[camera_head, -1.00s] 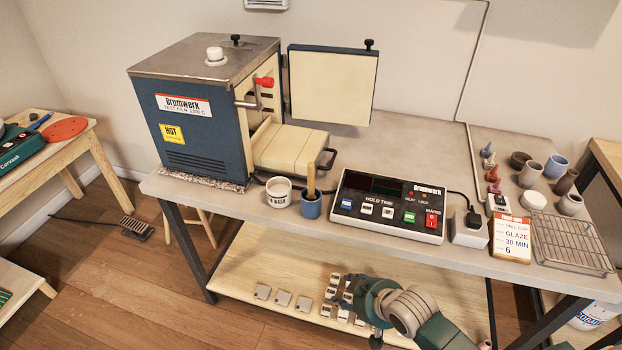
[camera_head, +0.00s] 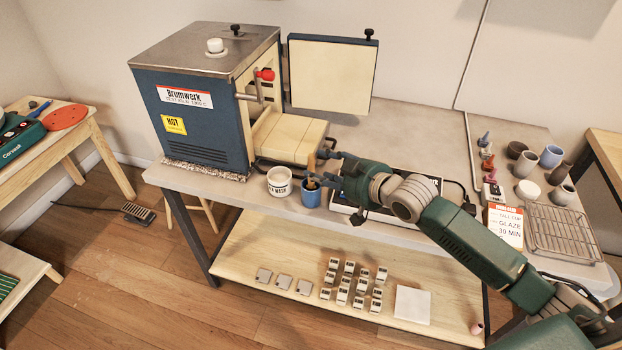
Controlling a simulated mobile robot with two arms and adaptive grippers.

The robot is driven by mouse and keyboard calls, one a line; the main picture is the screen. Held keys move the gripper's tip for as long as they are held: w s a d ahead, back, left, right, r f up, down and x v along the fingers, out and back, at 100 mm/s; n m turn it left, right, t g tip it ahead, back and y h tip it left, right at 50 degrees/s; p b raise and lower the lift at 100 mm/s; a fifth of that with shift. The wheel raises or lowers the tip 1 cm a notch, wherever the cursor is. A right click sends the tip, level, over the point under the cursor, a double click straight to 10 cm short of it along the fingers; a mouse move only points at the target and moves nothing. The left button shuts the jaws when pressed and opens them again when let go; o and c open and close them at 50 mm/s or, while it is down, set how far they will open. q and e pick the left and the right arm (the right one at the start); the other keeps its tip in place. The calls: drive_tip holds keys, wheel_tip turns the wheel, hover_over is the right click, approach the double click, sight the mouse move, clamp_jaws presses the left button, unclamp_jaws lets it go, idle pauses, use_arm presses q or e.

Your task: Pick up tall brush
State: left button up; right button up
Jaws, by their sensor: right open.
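The tall brush (camera_head: 311,185) stands in a small blue cup (camera_head: 311,198) near the front edge of the kiln table. Only a short part of it shows above the rim; my gripper hides part of that area. My right gripper (camera_head: 323,168) is open, at the brush and just right of and above the cup. I cannot tell whether its fingers are around the brush or beside it. My left gripper is not in view.
A white wash cup (camera_head: 279,183) stands left of the blue cup. The open kiln (camera_head: 200,105) and its door (camera_head: 331,75) are behind. My arm covers most of the control box (camera_head: 342,203). Small pots and a wire rack (camera_head: 565,233) are at right.

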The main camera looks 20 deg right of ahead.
sight(313, 164)
drive_tip(key=p+x, duration=0.1)
drive_tip(key=x, duration=0.3)
drive_tip(key=shift+w+a, duration=0.15)
drive_tip(key=shift+w, duration=0.25)
drive_tip(key=shift+s, duration=0.1)
drive_tip(key=shift+c, duration=1.3)
clamp_jaws()
